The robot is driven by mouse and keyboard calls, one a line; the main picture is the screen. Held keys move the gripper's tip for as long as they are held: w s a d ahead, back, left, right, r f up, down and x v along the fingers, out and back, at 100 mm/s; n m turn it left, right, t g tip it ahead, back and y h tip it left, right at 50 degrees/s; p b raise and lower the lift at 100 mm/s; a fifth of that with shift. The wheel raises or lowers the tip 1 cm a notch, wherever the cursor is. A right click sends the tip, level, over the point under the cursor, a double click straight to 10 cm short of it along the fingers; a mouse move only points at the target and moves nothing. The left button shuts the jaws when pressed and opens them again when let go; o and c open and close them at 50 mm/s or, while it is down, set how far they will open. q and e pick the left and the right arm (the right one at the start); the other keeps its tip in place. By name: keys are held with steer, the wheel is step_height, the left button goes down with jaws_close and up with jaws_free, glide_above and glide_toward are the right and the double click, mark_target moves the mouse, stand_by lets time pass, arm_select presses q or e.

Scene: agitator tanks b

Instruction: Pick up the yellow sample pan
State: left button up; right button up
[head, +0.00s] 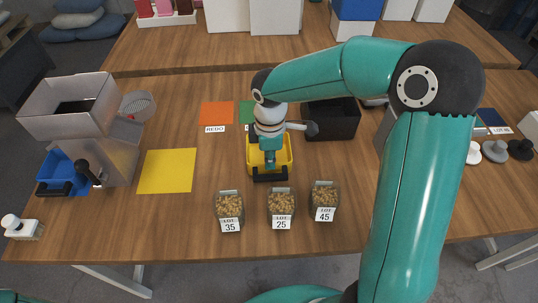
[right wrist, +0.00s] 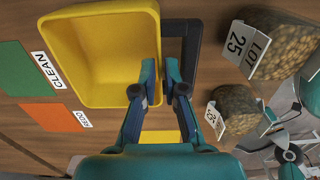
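The yellow sample pan (head: 283,143) sits on the wooden table, with a black handle (head: 270,174) on its near side. In the right wrist view the pan (right wrist: 90,50) is empty, and its black handle (right wrist: 193,60) frames the side by my fingers. My right gripper (head: 270,162) points down at the pan's near side and hides part of it. In the wrist view my right gripper (right wrist: 161,70) has a narrow gap between its fingertips, by the pan's handle-side rim. Contact with the rim is unclear. My left gripper is out of view.
Jars labelled LOT 35 (head: 229,207), LOT 25 (head: 281,205) and LOT 45 (head: 324,198) stand in front of the pan. A black bin (head: 333,122) is behind right. A yellow mat (head: 167,171) and grey machine (head: 85,115) with a blue pan (head: 58,168) are left.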

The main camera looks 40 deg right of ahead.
steer(key=shift+f, duration=1.55)
jaws_close()
steer(key=shift+r, duration=0.2)
